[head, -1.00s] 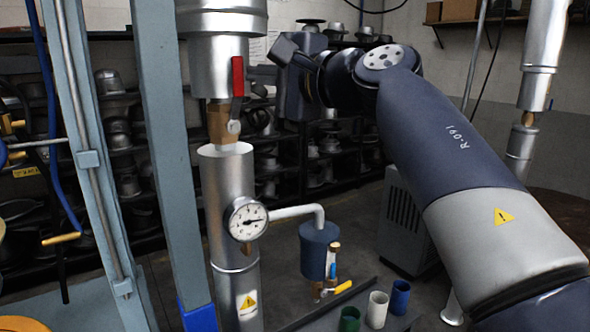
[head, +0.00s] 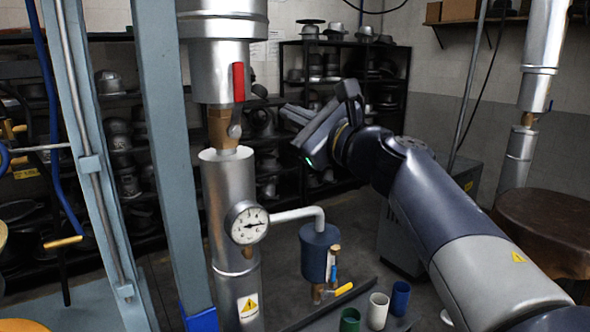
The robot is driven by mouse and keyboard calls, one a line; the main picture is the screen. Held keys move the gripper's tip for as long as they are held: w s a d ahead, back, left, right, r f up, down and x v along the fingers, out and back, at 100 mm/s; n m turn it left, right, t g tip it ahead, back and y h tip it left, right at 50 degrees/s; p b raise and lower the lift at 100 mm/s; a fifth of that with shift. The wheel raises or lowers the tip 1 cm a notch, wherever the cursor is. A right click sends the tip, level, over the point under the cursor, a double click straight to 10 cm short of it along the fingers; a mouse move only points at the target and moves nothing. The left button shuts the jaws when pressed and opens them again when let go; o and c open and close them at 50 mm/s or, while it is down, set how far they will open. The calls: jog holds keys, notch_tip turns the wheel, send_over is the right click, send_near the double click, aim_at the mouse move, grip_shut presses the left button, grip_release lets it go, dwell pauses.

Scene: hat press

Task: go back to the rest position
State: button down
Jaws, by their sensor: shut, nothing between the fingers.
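My gripper (head: 292,113) is in the middle of the head view, at the end of my bent arm. It points left and is shut with nothing in it. It is apart from the red valve handle (head: 238,82), with a gap between them in the picture. The handle stands upright on the brass valve of the vertical silver pipe.
A pressure gauge (head: 247,222) and a dark blue canister (head: 318,254) sit on the pipework. Three cups, green, white and blue (head: 400,298), stand at the bottom. Blue-grey frame posts (head: 168,160) are at left. A brown round-topped block (head: 548,230) is at right.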

jog(key=shift+w+d+f+m+t+h+p, duration=0.2)
jog(key=shift+f+m+p, duration=0.4)
jog(key=shift+m, duration=0.45)
jog(key=shift+s+a+f+m+t+h+p, duration=0.15)
jog(key=shift+f+m+t+p, duration=0.25)
jog(key=shift+f+m, duration=0.5)
jog(key=shift+w+d+f+m+t+h+p, duration=0.15)
jog(key=shift+f+m+p, duration=0.35)
jog(key=shift+m, duration=0.65)
jog(key=shift+s+a, duration=0.1)
